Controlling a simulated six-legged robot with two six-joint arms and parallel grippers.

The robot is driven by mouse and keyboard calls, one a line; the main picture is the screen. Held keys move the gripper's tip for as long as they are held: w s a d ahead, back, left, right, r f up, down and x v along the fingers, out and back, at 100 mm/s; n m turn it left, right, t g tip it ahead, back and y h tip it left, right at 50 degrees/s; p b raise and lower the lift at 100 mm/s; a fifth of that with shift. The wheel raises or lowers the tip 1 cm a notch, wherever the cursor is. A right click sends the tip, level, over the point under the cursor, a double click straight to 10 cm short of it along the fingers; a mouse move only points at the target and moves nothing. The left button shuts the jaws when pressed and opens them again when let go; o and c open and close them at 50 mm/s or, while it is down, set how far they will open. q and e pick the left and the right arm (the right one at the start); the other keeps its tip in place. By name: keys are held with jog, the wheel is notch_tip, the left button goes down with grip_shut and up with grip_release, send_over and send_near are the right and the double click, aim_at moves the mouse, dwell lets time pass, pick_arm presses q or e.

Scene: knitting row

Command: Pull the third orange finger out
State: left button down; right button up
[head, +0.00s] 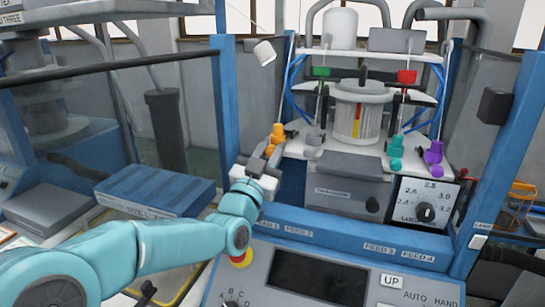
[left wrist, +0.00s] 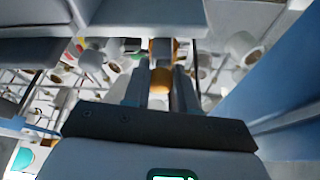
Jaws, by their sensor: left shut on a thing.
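One orange finger (head: 277,133) stands at the left end of a row of feed fingers on the knitting machine. A grey finger (head: 314,137), a teal finger (head: 396,150) and a purple finger (head: 433,154) follow to its right. My left gripper (head: 267,151) reaches in from the lower left and is shut on the orange finger. In the left wrist view the orange finger (left wrist: 161,80) shows between the two jaws (left wrist: 160,85). Its far end is partly hidden there. My right gripper is not in view.
Blue posts (head: 232,105) and a blue front rail (head: 350,235) frame the machine. A control panel (head: 320,280) lies below, and a dial plate (head: 425,205) is at the right. A blue box (head: 155,190) lies at the left. A white yarn cone (head: 264,53) hangs above.

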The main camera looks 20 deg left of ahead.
pick_arm(q)
jog(key=shift+s+f, duration=0.15)
jog(key=shift+s, duration=0.35)
jog(key=shift+w, duration=0.1)
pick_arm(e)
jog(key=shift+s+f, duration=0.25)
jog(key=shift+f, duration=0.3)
